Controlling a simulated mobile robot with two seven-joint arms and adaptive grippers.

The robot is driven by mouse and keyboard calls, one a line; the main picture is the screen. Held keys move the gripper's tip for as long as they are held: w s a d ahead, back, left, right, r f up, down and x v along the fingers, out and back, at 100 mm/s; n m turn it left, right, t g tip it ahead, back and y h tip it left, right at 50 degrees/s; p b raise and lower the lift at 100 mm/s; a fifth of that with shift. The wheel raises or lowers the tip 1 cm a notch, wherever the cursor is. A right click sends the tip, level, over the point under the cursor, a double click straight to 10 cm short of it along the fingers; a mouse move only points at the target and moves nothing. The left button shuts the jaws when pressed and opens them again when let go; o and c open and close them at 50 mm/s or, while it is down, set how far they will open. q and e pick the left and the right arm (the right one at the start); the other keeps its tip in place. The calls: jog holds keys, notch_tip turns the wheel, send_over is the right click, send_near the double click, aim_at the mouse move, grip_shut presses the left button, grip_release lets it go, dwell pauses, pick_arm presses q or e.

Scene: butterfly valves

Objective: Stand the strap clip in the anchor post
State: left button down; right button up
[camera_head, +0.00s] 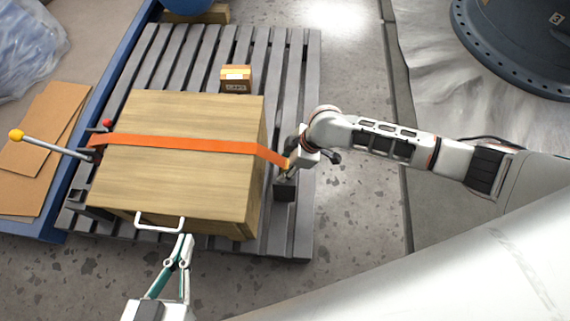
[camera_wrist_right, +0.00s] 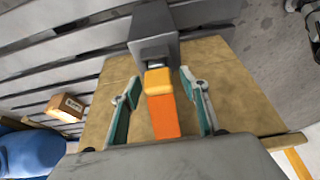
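The strap clip (camera_wrist_right: 158,80) is a yellow-orange block at the end of the orange strap (camera_head: 190,145). In the right wrist view it is at the dark opening of the grey anchor post (camera_wrist_right: 150,32); how deep it sits I cannot tell. The anchor post also shows in the head view (camera_head: 284,190), at the crate's right. My right gripper (camera_wrist_right: 160,92) is open, its teal-padded fingers on either side of the clip with gaps. In the head view my right gripper (camera_head: 292,167) partly hides the clip. My left gripper (camera_head: 186,238) is just below the crate's white handle, fingertips close together.
The strap crosses a wooden crate (camera_head: 185,185) on a grey slatted pallet (camera_head: 290,70). A lever with a yellow knob (camera_head: 17,135) sticks out at the left. A small brown box (camera_head: 236,79) stands behind the crate.

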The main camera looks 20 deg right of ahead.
jog(key=v, duration=1.2)
